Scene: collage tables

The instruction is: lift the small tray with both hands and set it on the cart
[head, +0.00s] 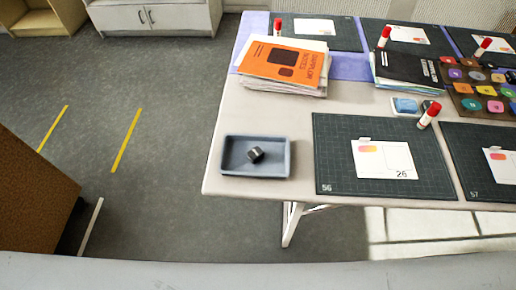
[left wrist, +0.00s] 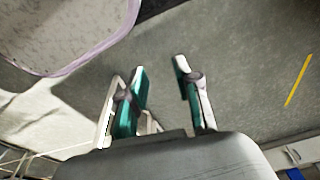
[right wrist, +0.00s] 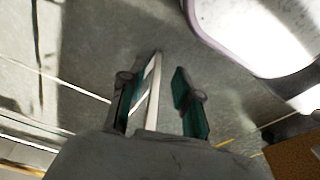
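The small tray (head: 232,171) is blue-grey and shallow. It lies flat on the left end of the white table in the head view, near the front corner. A small dark object with a light band (head: 255,155) lies inside it. Neither gripper shows in the head view. My left gripper (left wrist: 160,70) is open and empty in the left wrist view, with floor behind its fingers. My right gripper (right wrist: 168,75) is open and empty in the right wrist view, also over floor. Neither wrist view shows the tray. I cannot make out a cart for certain.
The white table (head: 300,118) holds dark cutting mats (head: 335,178), cards, red-capped glue sticks (head: 430,114) and an orange-topped stack of papers (head: 285,64). A brown box-like piece (head: 30,195) stands at the left edge. Grey floor (head: 165,150) lies clear left of the table.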

